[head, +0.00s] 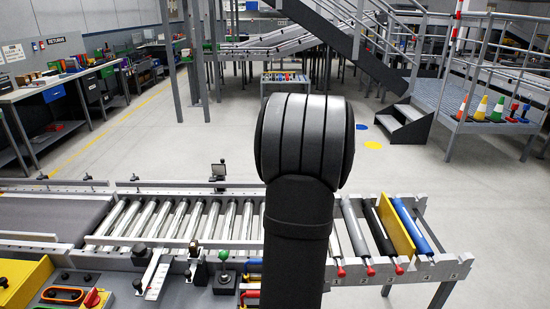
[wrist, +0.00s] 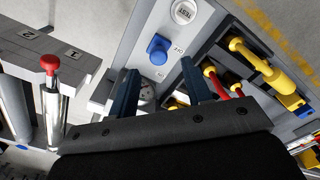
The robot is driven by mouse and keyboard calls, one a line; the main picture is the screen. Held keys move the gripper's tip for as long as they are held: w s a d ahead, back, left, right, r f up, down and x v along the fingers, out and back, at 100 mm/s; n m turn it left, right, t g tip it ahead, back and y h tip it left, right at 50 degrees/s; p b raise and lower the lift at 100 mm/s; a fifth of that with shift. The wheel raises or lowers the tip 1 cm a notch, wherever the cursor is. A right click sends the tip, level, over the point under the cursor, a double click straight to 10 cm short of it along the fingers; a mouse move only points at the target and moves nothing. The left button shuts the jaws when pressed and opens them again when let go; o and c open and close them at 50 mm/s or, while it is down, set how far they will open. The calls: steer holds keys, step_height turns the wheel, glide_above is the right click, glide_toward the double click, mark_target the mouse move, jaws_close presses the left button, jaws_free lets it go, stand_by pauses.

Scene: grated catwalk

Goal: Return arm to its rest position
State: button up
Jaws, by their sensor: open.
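My gripper (wrist: 157,84) shows in the wrist view with its two dark blue fingers apart and nothing visibly held between them. A grey round part shows beyond the gap, on or near a grey panel (wrist: 128,55). A blue knob (wrist: 160,48) on that panel is just past the fingers. My dark arm rises through the middle of the head view and hides part of the conveyor. The gripper itself is not seen in the head view.
The roller conveyor (head: 172,218) crosses the front. Loose rollers, including a blue one (head: 411,224), lie in numbered slots at right. A green-knobbed lever (head: 224,256) stands in front. Yellow-handled tools (wrist: 258,60) lie in a rack beside the fingers. Open floor (head: 215,140) lies behind.

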step_height(320, 180, up, 13)
step_height(320, 180, down, 18)
steer(key=w, duration=0.3)
steer(key=shift+w, duration=0.25)
step_height(320, 180, up, 19)
steer(key=m, duration=0.1)
steer(key=shift+f+m, duration=0.2)
steer(key=shift+m, duration=0.1)
stand_by(0.3)
